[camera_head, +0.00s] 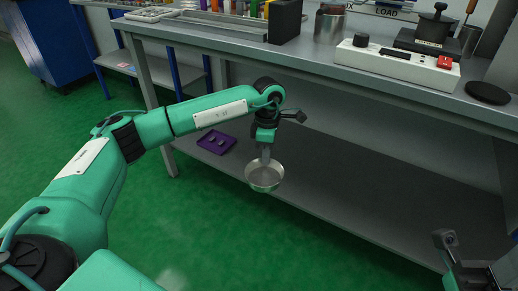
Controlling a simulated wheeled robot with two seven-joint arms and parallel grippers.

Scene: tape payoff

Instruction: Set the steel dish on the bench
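The steel dish (264,178) is a small, shallow round metal bowl, upright and open at the top. It hangs below my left gripper (265,153), whose fingers point down and are shut on its rim. The dish appears in front of the front edge of the bench's lower shelf, below the level of the bench top. The bench (322,66) is a long grey-topped table across the upper part of the view. My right gripper (446,240) shows only partly at the lower right, away from the dish; its fingers are not clear.
A purple tray (216,142) lies on the lower shelf (350,180). On the bench top stand a black box (285,21), a metal canister (329,24), a white panel (397,66) with a red switch and a black disc (487,92). The front strip between box and panel looks clear.

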